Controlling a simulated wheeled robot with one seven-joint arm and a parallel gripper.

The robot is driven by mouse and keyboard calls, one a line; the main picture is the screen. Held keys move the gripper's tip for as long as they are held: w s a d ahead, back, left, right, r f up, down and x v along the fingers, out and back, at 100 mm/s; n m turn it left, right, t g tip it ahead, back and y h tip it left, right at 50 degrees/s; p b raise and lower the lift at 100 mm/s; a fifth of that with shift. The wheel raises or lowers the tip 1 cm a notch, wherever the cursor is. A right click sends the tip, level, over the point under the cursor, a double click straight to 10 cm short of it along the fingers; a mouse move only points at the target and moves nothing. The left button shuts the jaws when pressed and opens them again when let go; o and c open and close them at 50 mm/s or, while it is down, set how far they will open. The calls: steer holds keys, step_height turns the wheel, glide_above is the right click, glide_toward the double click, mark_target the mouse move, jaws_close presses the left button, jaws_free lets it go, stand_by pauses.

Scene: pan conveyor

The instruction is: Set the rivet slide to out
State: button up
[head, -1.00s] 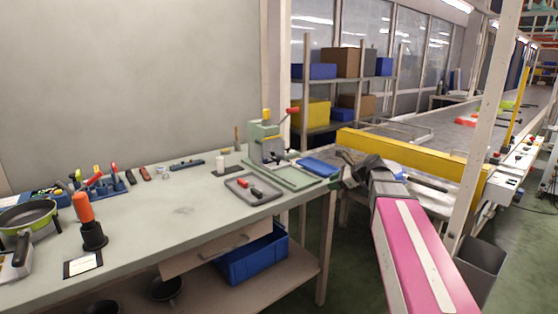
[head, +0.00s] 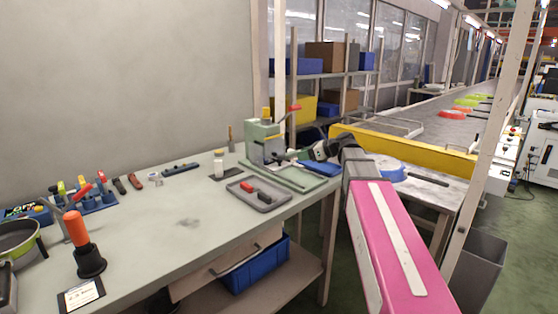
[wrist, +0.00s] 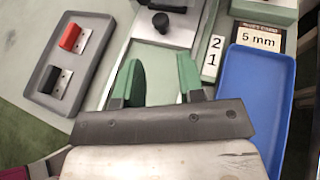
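The green rivet press (head: 262,142) stands at the back right corner of the bench on a green base. In the wrist view a light metal strip with a black round knob (wrist: 161,22) lies beyond my fingertips; it looks like the rivet slide, but I cannot tell its setting. My gripper (wrist: 158,82) has two green fingers, spread apart with nothing between them. The knob is ahead of the fingers and apart from them. In the head view my gripper (head: 294,156) reaches in from the right over the press base.
A grey tray (wrist: 42,78) with a red and a black piece lies left of the base. A blue tray (wrist: 262,92) and a "5 mm" label (wrist: 258,38) are on the right. A yellow conveyor rail (head: 400,150) runs behind my arm.

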mark_target(284, 167)
steer(key=x, duration=0.9)
steer(key=shift+w+a+f, duration=0.15)
steer(key=shift+a+f, duration=0.05)
steer(key=shift+a, duration=0.15)
jaws_close()
